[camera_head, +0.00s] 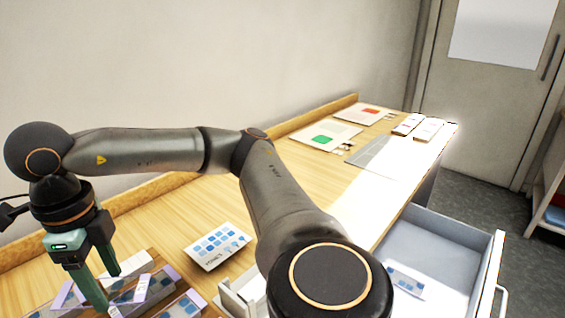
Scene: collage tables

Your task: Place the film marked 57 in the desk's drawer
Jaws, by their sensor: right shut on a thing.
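My right gripper (104,283) is at the lower left, pointing down over a wooden holder (150,257) with several purple-edged films (188,306). It is shut on a thin film (133,291) among them; its number is not readable, so I cannot tell whether it is 57. The desk's drawer (440,241) stands open at the lower right. A sheet with blue squares (405,281) lies inside it. My left gripper is not in view.
A card with blue squares (217,245) lies on the wooden desk (205,195). Sheets with green (322,140) and red (370,111) patches, a grey panel (382,157) and white boxes (428,129) lie farther back. My right arm crosses above the desk.

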